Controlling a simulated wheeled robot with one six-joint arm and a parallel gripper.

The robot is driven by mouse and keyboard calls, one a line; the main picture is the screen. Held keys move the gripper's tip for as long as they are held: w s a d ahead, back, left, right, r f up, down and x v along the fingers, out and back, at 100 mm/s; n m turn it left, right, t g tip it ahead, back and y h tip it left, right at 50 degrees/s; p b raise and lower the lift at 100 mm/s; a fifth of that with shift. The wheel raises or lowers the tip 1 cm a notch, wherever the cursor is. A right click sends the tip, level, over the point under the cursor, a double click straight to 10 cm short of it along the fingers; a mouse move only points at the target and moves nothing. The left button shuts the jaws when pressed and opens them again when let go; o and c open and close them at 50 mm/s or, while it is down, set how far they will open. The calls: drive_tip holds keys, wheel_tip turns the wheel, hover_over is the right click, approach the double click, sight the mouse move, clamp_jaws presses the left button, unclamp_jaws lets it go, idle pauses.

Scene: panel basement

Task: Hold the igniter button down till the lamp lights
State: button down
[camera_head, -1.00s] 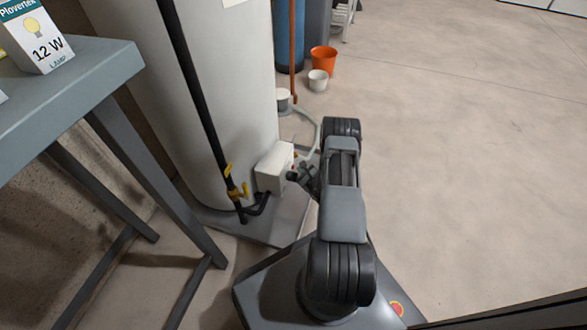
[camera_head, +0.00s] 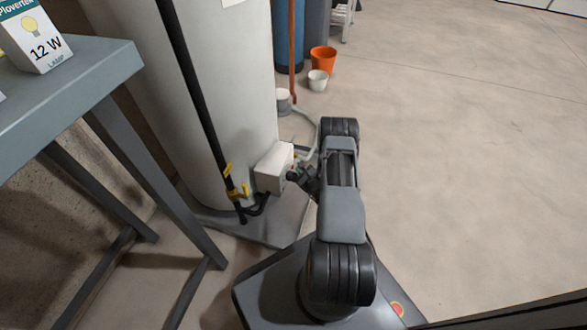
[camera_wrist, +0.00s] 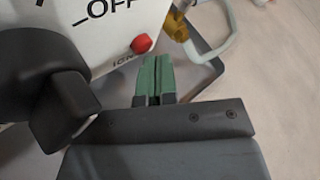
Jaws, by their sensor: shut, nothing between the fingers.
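The white control box (camera_head: 274,168) sits low on the front of the tall white tank (camera_head: 200,100). In the wrist view the box face (camera_wrist: 105,50) carries "OFF" lettering and part of a word starting "IGN". The red igniter button (camera_wrist: 142,44) is on that face, by its lower right edge. A dark knob (camera_wrist: 35,75) is at the left. My gripper (camera_wrist: 155,58) is shut and empty, its green fingertips just below and right of the button. I cannot tell whether they touch it. In the head view my gripper (camera_head: 296,176) is beside the box. I see no lit lamp.
A grey hose (camera_wrist: 215,45) curves behind the gripper. A grey table (camera_head: 75,85) with a lamp carton (camera_head: 35,40) stands left. The floor at right is clear.

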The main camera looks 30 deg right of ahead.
drive_tip(key=shift+w+a+r, duration=0.15)
drive_tip(key=shift+w+a, duration=0.05)
drive_tip(key=shift+w, duration=0.1)
drive_tip(key=shift+w+r, duration=0.15)
idle(1.8)
drive_tip(key=shift+d, duration=0.2)
idle(0.8)
drive_tip(key=shift+s+d, duration=0.45)
drive_tip(key=shift+s, duration=0.35)
drive_tip(key=shift+s+d, duration=1.65)
drive_tip(key=shift+s, duration=0.25)
